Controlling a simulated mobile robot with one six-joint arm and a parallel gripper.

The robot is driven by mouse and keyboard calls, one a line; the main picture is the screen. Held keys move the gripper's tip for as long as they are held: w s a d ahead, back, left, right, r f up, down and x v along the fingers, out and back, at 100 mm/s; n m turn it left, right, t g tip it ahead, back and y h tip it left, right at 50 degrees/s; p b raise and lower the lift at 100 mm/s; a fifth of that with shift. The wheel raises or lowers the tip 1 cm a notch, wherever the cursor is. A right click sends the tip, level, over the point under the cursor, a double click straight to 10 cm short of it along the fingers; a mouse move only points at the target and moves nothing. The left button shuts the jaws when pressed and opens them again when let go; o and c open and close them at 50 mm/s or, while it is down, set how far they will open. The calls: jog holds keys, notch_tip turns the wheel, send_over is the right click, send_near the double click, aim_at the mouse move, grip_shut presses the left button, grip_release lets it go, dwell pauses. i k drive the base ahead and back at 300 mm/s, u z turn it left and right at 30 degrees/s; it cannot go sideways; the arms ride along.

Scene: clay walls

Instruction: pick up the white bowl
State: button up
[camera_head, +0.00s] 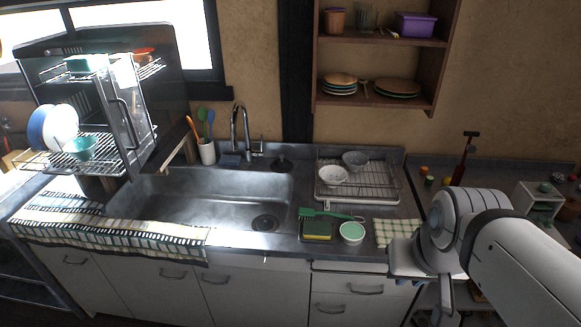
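A white bowl (333,176) sits in the wire dish rack (385,190) on the counter, right of the sink. A grey bowl (356,159) sits close behind it in the same rack, a little to the right. My arm is at the lower right, well right of the rack and nearer to the camera. I can make out no gripper fingers in this view. Nothing visible covers the white bowl.
A small white bowl with a green inside (352,233), a sponge (317,230) and a green brush (325,214) lie in front of the rack. The sink (200,195) is to the left, with the faucet (240,130) behind it. A wall shelf (375,98) hangs above the rack.

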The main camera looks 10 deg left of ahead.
aim_at(332, 174)
jog(key=i, duration=1)
jog(key=u, duration=0.05)
